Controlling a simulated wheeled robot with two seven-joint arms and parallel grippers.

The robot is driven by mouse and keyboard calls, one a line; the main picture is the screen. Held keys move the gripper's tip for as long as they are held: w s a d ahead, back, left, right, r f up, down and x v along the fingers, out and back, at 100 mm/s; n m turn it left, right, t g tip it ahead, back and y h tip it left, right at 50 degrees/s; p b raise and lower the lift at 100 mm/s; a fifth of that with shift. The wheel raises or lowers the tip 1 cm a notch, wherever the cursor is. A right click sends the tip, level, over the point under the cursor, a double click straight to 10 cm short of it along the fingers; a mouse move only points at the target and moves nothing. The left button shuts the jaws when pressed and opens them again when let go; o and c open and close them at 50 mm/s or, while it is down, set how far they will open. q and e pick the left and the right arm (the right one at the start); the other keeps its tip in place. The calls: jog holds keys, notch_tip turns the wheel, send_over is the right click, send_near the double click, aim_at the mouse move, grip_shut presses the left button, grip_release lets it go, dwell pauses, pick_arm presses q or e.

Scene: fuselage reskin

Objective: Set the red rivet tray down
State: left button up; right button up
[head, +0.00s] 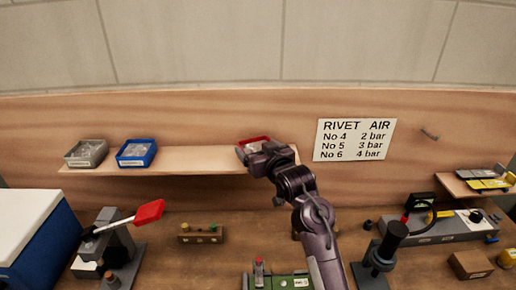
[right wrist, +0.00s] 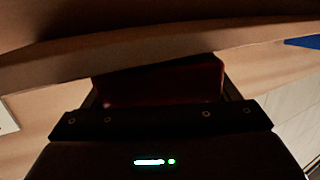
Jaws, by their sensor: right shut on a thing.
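The red rivet tray (head: 254,141) is at the right end of the wooden wall shelf (head: 205,160), partly hidden behind my right gripper (head: 262,153). My right gripper is shut on the tray. In the right wrist view the tray (right wrist: 165,84) is a dark red shape between the fingers, in deep shade. The shelf edge (right wrist: 150,48) crosses that view close beyond it. I cannot tell whether the tray's underside touches the shelf. My left gripper is not in view.
A grey tray (head: 87,153) and a blue tray (head: 137,153) stand on the shelf's left part, with bare shelf right of them. A sign (head: 354,140) hangs to the right. The bench below holds a red-handled press (head: 117,243), a black-topped tool (head: 383,250) and a green block (head: 285,282).

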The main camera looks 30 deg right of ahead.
jog(key=shift+f, duration=0.2)
jog(key=o, duration=1.1)
jog(key=shift+s, duration=0.25)
jog(key=shift+s+a+r+b, duration=0.15)
jog(key=shift+s+b, duration=0.3)
jog(key=shift+s, duration=0.75)
jog(key=shift+s+r+b, duration=0.2)
jog(key=shift+s+b, duration=0.2)
jog(key=shift+s, duration=0.85)
jog(key=shift+s+a+r+b, duration=0.15)
jog(key=shift+s+b, duration=0.3)
jog(key=shift+s, duration=0.75)
